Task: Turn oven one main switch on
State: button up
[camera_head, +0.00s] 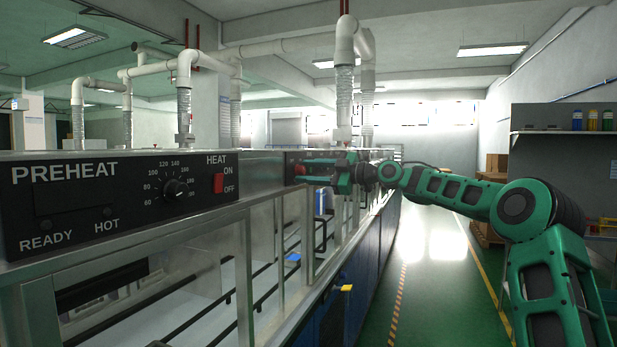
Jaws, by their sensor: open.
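The near black panel (120,190) reads PREHEAT and HEAT. Its red rocker switch (218,183) stands between the ON and OFF marks; which way it is tipped is too small to tell. A second black panel (290,163) lies farther along the same machine, and a small red part (300,169) shows on it. No label naming oven one is readable. My gripper (314,174) is open at that second panel, pointing left, with its fingertips close to the red part. I cannot tell whether they touch it. My gripper hides part of that panel.
A round dial (175,189) sits left of the near switch. The metal frame of the machine (245,270) runs away along the left, with a yellow handle (345,288) low on its side. The green aisle floor (430,290) is clear. A shelf (560,132) stands at right.

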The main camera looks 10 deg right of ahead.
jog(key=shift+a, duration=0.1)
jog(key=c, duration=1)
jog(key=shift+w+d, duration=0.1)
jog(key=shift+d, duration=0.1)
jog(key=shift+c, duration=0.4)
jog(key=shift+a, duration=0.1)
